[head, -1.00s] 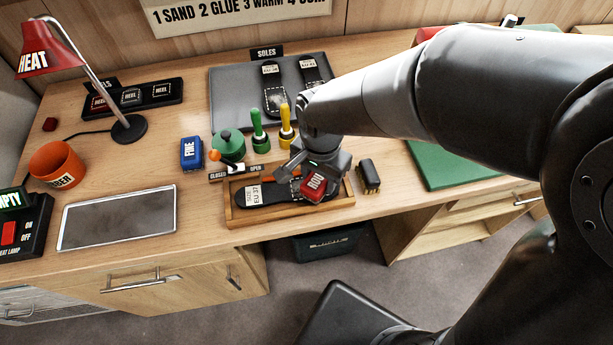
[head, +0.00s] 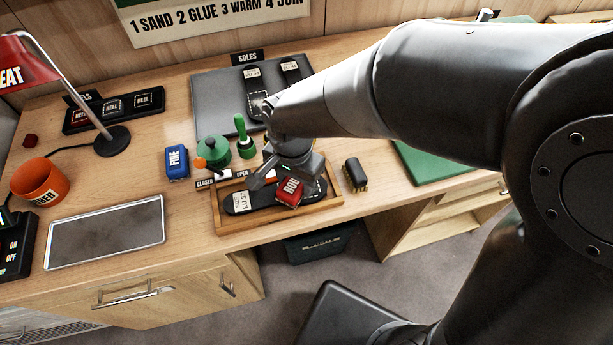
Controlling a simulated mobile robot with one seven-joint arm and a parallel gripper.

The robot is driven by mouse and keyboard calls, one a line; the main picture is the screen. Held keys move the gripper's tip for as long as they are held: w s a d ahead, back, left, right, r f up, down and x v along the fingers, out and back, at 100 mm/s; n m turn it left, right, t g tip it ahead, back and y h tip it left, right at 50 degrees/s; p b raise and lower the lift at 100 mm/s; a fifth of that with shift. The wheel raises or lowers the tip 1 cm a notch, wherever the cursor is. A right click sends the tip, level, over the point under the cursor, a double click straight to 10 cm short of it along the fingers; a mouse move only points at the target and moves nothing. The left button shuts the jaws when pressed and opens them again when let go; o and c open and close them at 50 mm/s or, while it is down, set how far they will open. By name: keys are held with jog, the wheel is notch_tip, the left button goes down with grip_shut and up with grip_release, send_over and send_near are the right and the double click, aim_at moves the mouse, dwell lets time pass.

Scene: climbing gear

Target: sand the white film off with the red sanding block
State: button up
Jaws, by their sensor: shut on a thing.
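The red sanding block (head: 290,191), with white letters, is held in my gripper (head: 284,180). My gripper is shut on it, low over a dark sole (head: 265,197) with a white EU 37 label. The sole lies in a shallow wooden tray (head: 262,223) at the front of the bench. The block appears to rest on the right half of the sole; exact contact is hard to tell. A dashed white outline shows just right of the block. Any white film under the block and gripper is hidden.
A blue block marked FINE (head: 177,162), a green pot (head: 213,151) and a green-handled tool (head: 243,135) stand behind the tray. A dark brush (head: 355,175) is close on its right. A grey metal plate (head: 107,231) lies left. Soles lie on a grey mat (head: 215,105) behind.

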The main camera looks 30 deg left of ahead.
aim_at(275, 186)
jog(key=shift+s+a, duration=0.35)
jog(key=shift+s, duration=0.05)
jog(key=shift+s+a, duration=0.95)
jog(key=shift+a, duration=0.25)
notch_tip(275, 186, up, 8)
jog(key=shift+d+r, duration=0.1)
